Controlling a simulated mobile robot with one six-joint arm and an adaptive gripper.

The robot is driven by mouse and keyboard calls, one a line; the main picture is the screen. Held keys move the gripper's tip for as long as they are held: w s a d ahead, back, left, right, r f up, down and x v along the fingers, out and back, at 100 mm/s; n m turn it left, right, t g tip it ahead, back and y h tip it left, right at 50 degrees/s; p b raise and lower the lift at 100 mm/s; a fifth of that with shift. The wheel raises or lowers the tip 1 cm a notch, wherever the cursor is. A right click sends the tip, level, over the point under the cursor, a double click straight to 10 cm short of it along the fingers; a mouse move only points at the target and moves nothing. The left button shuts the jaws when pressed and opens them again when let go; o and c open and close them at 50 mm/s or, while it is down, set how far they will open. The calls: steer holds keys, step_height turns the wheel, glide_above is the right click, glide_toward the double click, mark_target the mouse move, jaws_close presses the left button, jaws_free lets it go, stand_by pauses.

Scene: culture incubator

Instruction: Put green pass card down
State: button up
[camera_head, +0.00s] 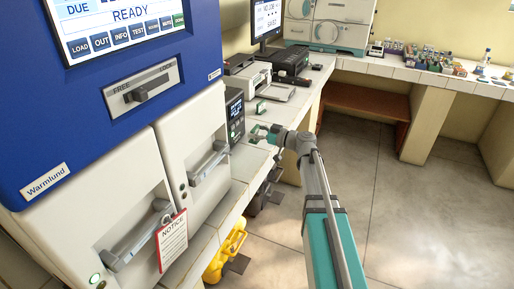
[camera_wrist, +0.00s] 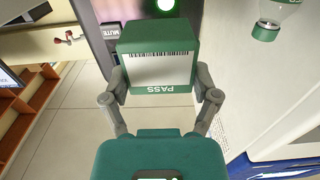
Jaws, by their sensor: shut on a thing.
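The green pass card (camera_wrist: 160,72) shows in the wrist view, with a white face, a barcode and the word PASS upside down. My gripper (camera_wrist: 162,92) is shut on it, one finger at each side edge. In the head view my gripper (camera_head: 259,132) is at the front edge of the white counter (camera_head: 262,117), just right of a black device with a lit screen (camera_head: 235,116). The card is too small there to make out clearly. In the wrist view a dark panel with a MUTE button (camera_wrist: 112,30) and a green light (camera_wrist: 165,6) lies beyond the card.
A blue and white Warmlund incubator (camera_head: 110,90) fills the left, with a hanging notice (camera_head: 172,241). Printer-like machines (camera_head: 248,75) and a monitor (camera_head: 266,20) stand farther back. A clear bottle with a green cap (camera_wrist: 266,31) is right of the card. Open floor (camera_head: 400,220) lies at right.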

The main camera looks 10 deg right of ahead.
steer(key=shift+w+d+f+b, duration=0.15)
steer(key=shift+w+f+b, duration=0.95)
steer(key=shift+f, duration=0.25)
steer(key=shift+w+f+b, duration=0.55)
steer(key=shift+f+b, duration=0.05)
steer(key=shift+f, duration=0.1)
steer(key=shift+s+f+b, duration=0.1)
steer(key=shift+f+b, duration=1.2)
steer(key=shift+f, duration=0.05)
steer(key=shift+f, duration=0.15)
steer(key=o, duration=0.8)
steer(key=shift+r, duration=0.25)
steer(key=v, duration=1.2)
